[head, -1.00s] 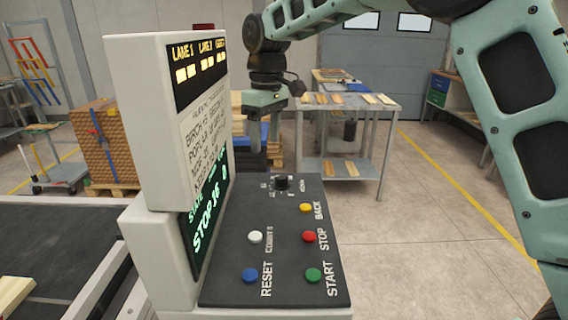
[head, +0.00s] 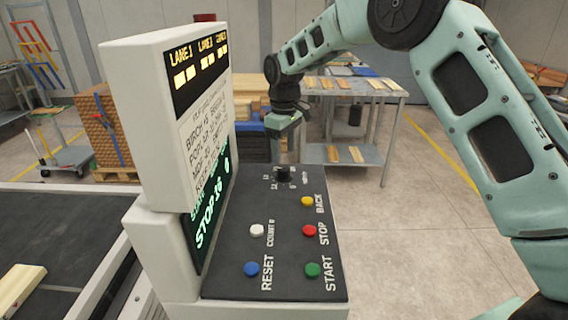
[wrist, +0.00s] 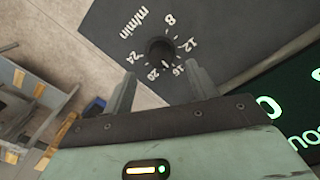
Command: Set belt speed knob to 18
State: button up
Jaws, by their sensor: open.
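The belt speed knob (head: 283,173) is a small black dial at the far end of the dark control panel (head: 232,250). In the wrist view the knob (wrist: 160,50) has a ring of numbers 8, 12, 16, 20 and 24 with "m/min". I cannot make out its pointer clearly. The green display (head: 207,212) reads STOP, 16 and 0. My gripper (head: 288,154) points down above the knob. In the wrist view its fingers (wrist: 160,69) are open and apart, one to each side of the knob's lower edge, with nothing between them.
Blue (head: 251,269), green (head: 312,270), red (head: 309,230), yellow (head: 307,201) and white (head: 257,230) buttons sit on the panel nearer me. The tall white display housing (head: 150,120) rises left of the panel. A table (head: 390,98) with boards stands behind; open floor lies right.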

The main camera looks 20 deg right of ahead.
aim_at(284, 168)
notch_tip(284, 168, down, 6)
jog(key=shift+f+p, duration=0.1)
jog(key=shift+p, duration=0.55)
jog(key=c, duration=1)
